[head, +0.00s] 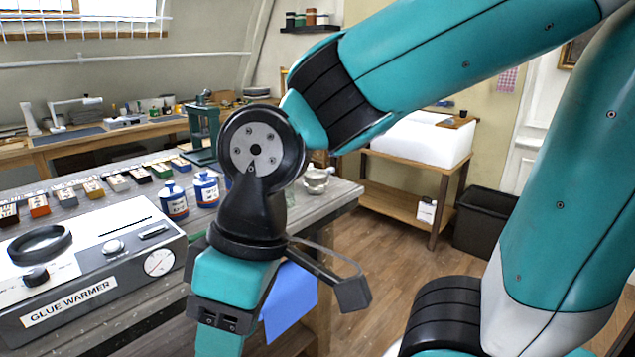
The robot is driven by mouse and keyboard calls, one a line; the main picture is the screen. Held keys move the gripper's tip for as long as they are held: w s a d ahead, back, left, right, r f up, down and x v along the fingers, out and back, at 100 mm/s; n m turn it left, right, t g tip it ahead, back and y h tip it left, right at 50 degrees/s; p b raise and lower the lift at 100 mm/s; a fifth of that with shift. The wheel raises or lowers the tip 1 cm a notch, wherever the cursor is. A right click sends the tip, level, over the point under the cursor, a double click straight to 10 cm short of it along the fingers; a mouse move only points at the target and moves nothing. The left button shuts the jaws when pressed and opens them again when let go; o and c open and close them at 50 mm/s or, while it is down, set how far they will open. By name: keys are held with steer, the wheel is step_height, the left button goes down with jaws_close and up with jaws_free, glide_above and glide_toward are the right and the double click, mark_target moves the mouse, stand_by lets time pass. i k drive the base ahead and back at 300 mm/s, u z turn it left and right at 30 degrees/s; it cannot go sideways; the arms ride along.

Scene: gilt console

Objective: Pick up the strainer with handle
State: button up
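I cannot pick out the strainer with handle for sure. A small, shiny silver-grey vessel (318,181) stands on the grey workbench (338,196), near its far right corner, just right of my wrist. It is too small to tell whether it is the strainer. My arm's black wrist joint and teal end section hang in front of the bench and hide part of it. The end of my gripper (222,318) runs down to the lower edge of the picture. Its fingertips are out of view, so I cannot see whether it is open or holds anything.
A glue warmer (95,278) fills the bench's near left. Blue-and-white jars (174,201), a row of small boxes (93,188) and a green press (203,133) stand behind. A blue sheet (290,300) hangs by the bench's edge. Floor is clear towards a dark bin (485,222).

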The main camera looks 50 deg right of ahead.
mark_target(316, 180)
steer(key=z, duration=1.65)
steer(key=i, duration=1.65)
steer(key=u, duration=0.5)
